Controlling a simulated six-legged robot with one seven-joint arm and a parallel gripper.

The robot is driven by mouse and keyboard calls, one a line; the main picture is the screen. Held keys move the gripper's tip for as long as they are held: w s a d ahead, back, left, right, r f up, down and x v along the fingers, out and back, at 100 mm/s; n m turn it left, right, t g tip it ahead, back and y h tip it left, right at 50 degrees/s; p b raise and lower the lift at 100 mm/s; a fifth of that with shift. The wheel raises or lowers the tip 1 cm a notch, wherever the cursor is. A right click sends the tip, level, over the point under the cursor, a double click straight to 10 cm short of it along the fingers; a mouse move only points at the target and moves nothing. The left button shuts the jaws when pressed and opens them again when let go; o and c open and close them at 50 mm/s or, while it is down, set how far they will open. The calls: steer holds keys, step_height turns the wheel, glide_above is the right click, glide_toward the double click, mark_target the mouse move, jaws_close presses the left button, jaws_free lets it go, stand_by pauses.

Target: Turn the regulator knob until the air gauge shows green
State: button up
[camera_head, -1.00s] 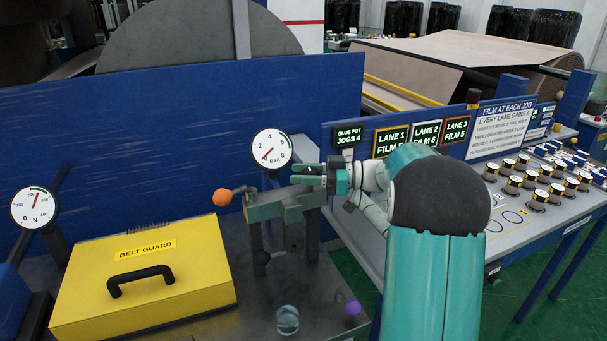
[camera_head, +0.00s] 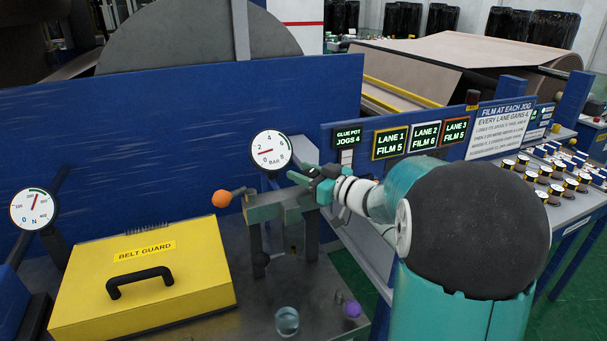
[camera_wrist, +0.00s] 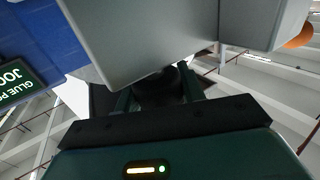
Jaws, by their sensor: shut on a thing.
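The air gauge (camera_head: 271,150), a white dial marked BAR, stands behind the grey bracket (camera_head: 279,206). Its red needle points left, low on the scale between 0 and 2. A green band shows at its upper right, away from the needle. My gripper (camera_head: 308,179) is at the bracket's right end, just right of and below the gauge. In the wrist view, my gripper (camera_wrist: 160,90) is shut on a dark round knob (camera_wrist: 172,83), the regulator knob, under a grey block. Most of the knob is hidden by the fingers and block; the head view does not show it clearly.
An orange ball-ended lever (camera_head: 222,198) sticks out left of the bracket. A yellow belt guard (camera_head: 150,275) and another dial marked N (camera_head: 34,208) stand at left. A glass cup (camera_head: 287,320) and a purple knob (camera_head: 352,309) are in front. Lane displays (camera_head: 390,142) stand at right.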

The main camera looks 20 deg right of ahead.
steer(key=m+t+h, duration=0.1)
steer(key=h, duration=0.1)
steer(key=m+h, duration=0.2)
steer(key=h, duration=0.1)
steer(key=shift+d+f+m+t, duration=0.1)
steer(key=shift+d+m+t, duration=0.05)
steer(key=shift+m+t, duration=0.2)
steer(key=shift+d+m+t+h, duration=0.15)
steer(key=shift+m+h, duration=0.6)
steer(key=shift+h, duration=0.5)
steer(key=shift+d+m+t+h, duration=0.15)
steer(key=shift+m+h, duration=0.55)
steer(key=shift+h, duration=0.85)
steer(key=o, duration=1)
steer(key=shift+w, duration=0.1)
